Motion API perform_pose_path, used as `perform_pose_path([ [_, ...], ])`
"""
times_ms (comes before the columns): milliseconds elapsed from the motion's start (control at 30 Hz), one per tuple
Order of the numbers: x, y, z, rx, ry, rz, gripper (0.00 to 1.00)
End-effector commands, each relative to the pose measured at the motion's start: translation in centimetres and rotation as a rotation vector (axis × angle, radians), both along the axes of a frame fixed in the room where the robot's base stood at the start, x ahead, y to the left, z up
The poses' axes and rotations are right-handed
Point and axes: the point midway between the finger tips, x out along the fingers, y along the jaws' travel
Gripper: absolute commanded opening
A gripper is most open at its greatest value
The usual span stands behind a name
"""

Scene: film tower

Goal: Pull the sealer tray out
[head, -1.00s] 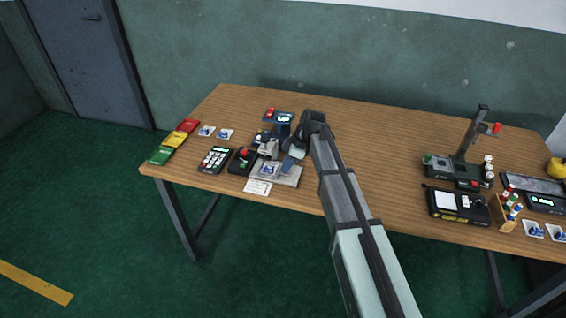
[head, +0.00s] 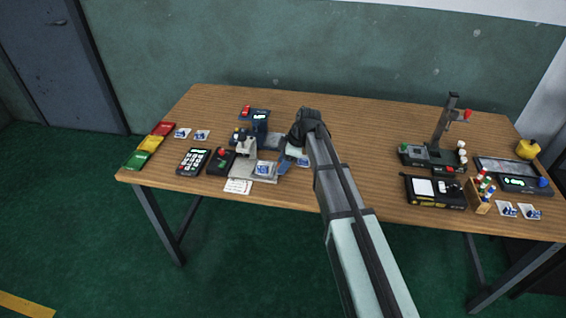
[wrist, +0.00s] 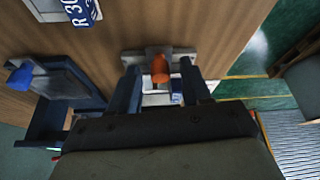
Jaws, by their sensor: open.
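The sealer station, a grey base plate with a small grey press (head: 245,147) and a dark blue column (head: 261,125), stands left of centre on the table. A white and blue packet (head: 264,168) lies on its front part. My gripper (head: 292,160) is just right of it, partly hidden by my arm. In the wrist view my gripper (wrist: 165,92) has its two dark blue fingers apart. An orange knob (wrist: 160,68) on a grey plate (wrist: 190,57) shows beyond and between the fingertips. I cannot tell whether they touch it. Which part is the tray is unclear.
A keypad box (head: 194,161) and a black box with a red knob (head: 221,160) stand left of the sealer. A white card (head: 238,186) lies in front. A black stand (head: 440,150) and other devices occupy the right. The table's middle back is free.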

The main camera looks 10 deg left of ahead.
Motion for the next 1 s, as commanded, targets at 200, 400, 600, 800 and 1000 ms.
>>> perform_pose_path([
  [200,0.0,0.0,0.2,0.001,0.000,0.000,0.48],
  [400,0.1,-0.8,2.1,0.002,-0.002,-0.001,0.48],
  [600,0.3,-2.2,5.5,0.001,-0.002,-0.001,0.48],
  [800,0.5,-3.6,8.9,0.001,-0.003,-0.001,0.48],
  [1000,0.6,-4.6,11.4,0.001,-0.002,-0.001,0.48],
])
